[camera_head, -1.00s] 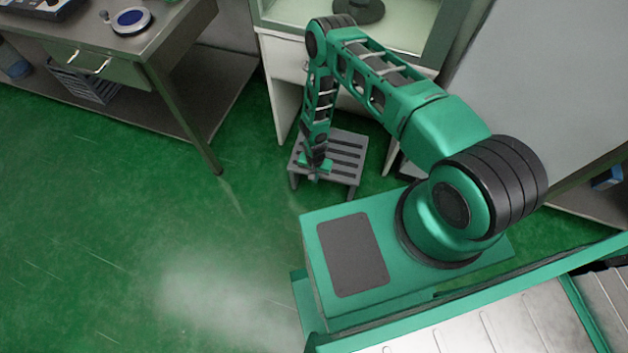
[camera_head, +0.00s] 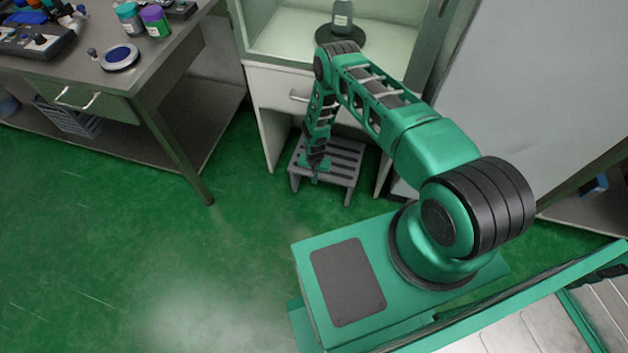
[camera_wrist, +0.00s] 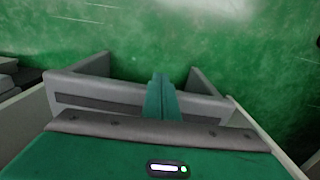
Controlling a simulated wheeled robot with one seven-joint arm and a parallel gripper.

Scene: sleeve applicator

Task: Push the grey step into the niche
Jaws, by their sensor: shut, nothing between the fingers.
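The grey step (camera_head: 345,163), a low stool with a slatted top, stands upright on the green floor. Its rear part is inside the niche (camera_head: 284,128) under the white cabinet, between two side panels; its front legs stand out in front of it. In the wrist view the step (camera_wrist: 88,90) shows as a grey edge with two legs, with a pale panel on each side. My gripper (camera_head: 315,178) points down at the front edge of the step and is shut and empty. In the wrist view its fingers (camera_wrist: 160,92) overlap the step's edge; contact is unclear.
A metal workbench (camera_head: 150,85) with bottles and a blue dish stands on the left, its leg near the open floor. A grey wall panel (camera_head: 510,90) is at the right of the cabinet. A dark round stand (camera_head: 340,36) with a bottle sits in the cabinet. Floor at front left is clear.

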